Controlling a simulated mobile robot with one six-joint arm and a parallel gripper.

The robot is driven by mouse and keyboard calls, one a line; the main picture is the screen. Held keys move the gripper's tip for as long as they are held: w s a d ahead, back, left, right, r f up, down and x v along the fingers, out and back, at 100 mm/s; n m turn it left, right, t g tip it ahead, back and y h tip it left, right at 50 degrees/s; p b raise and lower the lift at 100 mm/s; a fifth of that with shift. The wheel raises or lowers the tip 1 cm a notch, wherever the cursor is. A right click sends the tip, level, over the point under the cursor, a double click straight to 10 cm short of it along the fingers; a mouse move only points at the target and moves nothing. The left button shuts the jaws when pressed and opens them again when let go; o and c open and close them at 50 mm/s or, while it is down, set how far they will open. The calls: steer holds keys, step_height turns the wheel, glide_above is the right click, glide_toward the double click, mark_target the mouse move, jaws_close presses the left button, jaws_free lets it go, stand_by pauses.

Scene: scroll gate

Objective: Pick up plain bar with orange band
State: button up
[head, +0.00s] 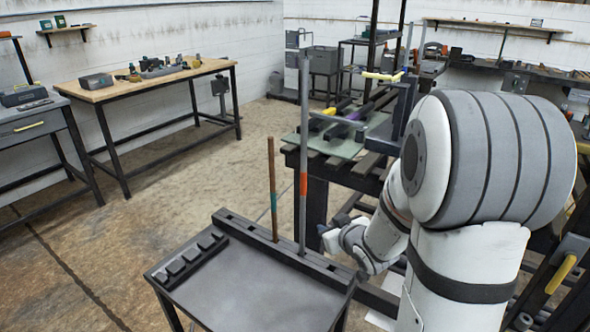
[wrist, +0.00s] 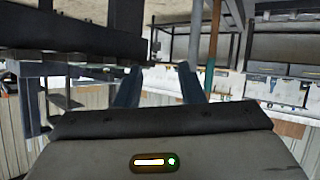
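The plain grey bar with the orange band (head: 303,184) stands upright in the dark slotted rail at the back of a small table. A brown bar with a teal band (head: 273,195) stands upright to its left.
The small table (head: 265,290) has a clear grey top and several dark blocks (head: 190,258) along its left edge. A rack table with a green plate (head: 338,145) stands behind the bars. A wooden workbench (head: 150,82) stands far left, with open floor between.

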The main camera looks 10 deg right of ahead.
mark_target(305, 197)
steer(key=w+a+r+t+y+p, duration=0.1)
steer(key=w+a+y, duration=0.1)
steer(key=w+a+r+n+t+y+p, duration=0.1)
steer(key=w+a+r+y, duration=0.1)
steer(key=w+a+r+t+y+p, duration=0.1)
steer(key=w+a+r+y+p, duration=0.1)
steer(key=w, duration=0.1)
steer(key=shift+w+n+t, duration=0.1)
steer(key=shift+n+t, duration=0.2)
steer(key=shift+n, duration=0.1)
stand_by(0.3)
jaws_close()
stand_by(0.4)
steer(key=shift+r, duration=0.15)
stand_by(0.7)
